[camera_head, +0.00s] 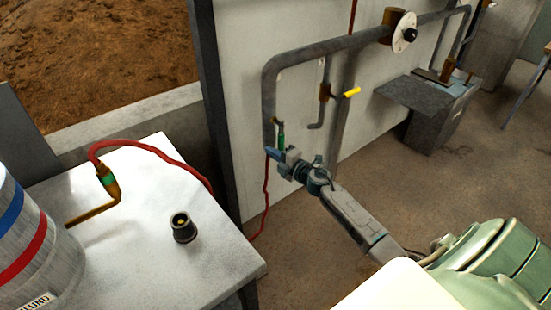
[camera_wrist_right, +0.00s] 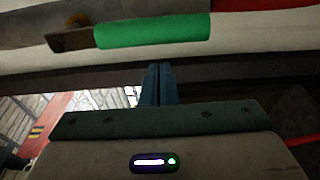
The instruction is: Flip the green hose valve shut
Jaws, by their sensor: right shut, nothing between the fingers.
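The green hose valve handle (camera_head: 281,137) stands roughly upright beside the grey pipe's lower end, near the white wall panel. In the right wrist view the green handle (camera_wrist_right: 152,32) lies across the top of the picture, on a dark metal lever. My right gripper (camera_head: 271,153) is shut and empty, with its tips just below the handle. In the wrist view its closed fingers (camera_wrist_right: 158,68) point at the handle, with a small gap in the picture; I cannot tell whether they touch. The valve body is partly hidden. My left gripper is not in view.
A red hose (camera_head: 266,200) hangs below the pipe (camera_head: 267,95) and another stretch crosses the white table (camera_head: 130,240). A yellow-handled valve (camera_head: 351,92) sits right of the green one. A dark post (camera_head: 208,80) stands left of it.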

